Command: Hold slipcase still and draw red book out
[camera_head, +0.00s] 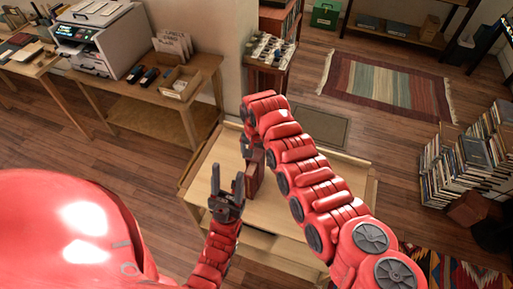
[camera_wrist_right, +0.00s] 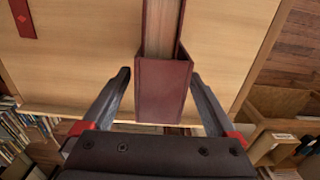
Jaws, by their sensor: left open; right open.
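A dark maroon slipcase (camera_wrist_right: 163,92) stands on the light wooden table, centred in the right wrist view. A book with red cover edges and a pale page block (camera_wrist_right: 161,28) extends from it towards the top of that view. In the head view the maroon case and book (camera_head: 256,174) show as one small upright shape, partly hidden. My right gripper (camera_wrist_right: 160,74) is open, with one finger on each side of the slipcase and visible gaps. In the head view my right arm hides it. My left gripper (camera_head: 227,182) is open and empty, left of the slipcase.
The light wooden table (camera_head: 340,178) is mostly bare. A red strip with a diamond mark (camera_wrist_right: 22,18) lies on it. A side table with a printer (camera_head: 98,38) and a small box (camera_head: 181,84) stands at the left. Book stacks (camera_head: 470,155) stand on the floor at right.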

